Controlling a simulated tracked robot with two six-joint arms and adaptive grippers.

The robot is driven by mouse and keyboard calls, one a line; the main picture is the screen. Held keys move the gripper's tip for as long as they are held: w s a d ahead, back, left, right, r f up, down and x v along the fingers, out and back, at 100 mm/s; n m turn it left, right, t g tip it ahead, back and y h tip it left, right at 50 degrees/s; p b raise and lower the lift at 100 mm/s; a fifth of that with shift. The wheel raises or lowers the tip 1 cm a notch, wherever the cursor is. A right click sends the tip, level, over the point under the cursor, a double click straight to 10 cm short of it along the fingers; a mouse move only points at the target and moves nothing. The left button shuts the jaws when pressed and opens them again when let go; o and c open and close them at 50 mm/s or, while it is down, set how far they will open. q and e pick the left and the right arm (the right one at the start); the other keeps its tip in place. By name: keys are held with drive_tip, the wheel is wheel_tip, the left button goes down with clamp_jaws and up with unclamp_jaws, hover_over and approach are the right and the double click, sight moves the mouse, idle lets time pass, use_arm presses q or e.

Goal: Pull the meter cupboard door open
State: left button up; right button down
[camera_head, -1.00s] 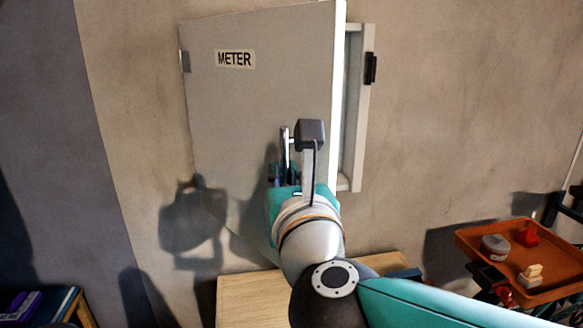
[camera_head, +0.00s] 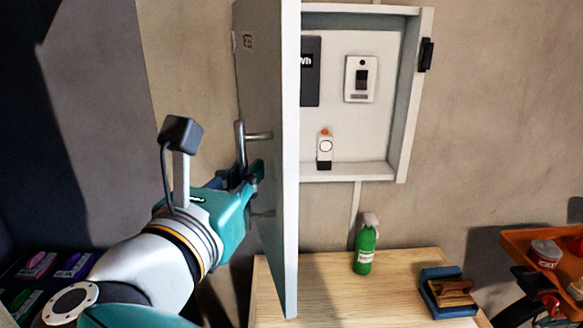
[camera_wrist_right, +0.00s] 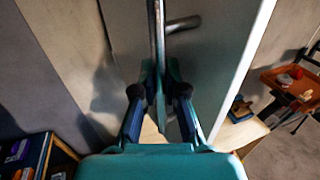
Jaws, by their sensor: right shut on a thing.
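The meter cupboard door (camera_head: 272,160) stands wide open, seen nearly edge-on in the head view, hinged at the left. Its metal bar handle (camera_head: 241,150) is on the door's left-facing outer side. My right gripper (camera_head: 246,178) is at the lower part of the handle, shut on it. In the right wrist view the handle (camera_wrist_right: 158,40) runs down between the fingers of the gripper (camera_wrist_right: 160,95). The cupboard (camera_head: 400,120) shows its inside, with a meter partly hidden by the door, a switch (camera_head: 360,79) and a small white bottle-like item (camera_head: 325,150). My left gripper is not in view.
A wooden table (camera_head: 390,290) stands below the cupboard, with a green spray bottle (camera_head: 366,245) and a blue tray (camera_head: 447,293) holding a brown brush-like thing. An orange tray (camera_head: 520,252) is at the right. Dark shelving with coloured packs (camera_head: 75,265) is at the lower left.

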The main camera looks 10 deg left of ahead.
drive_tip(key=shift+s+a+r, duration=0.1)
drive_tip(key=shift+a+r, duration=0.05)
drive_tip(key=shift+a, duration=0.1)
drive_tip(key=c, duration=1.2)
unclamp_jaws()
drive_tip(key=shift+s, duration=0.1)
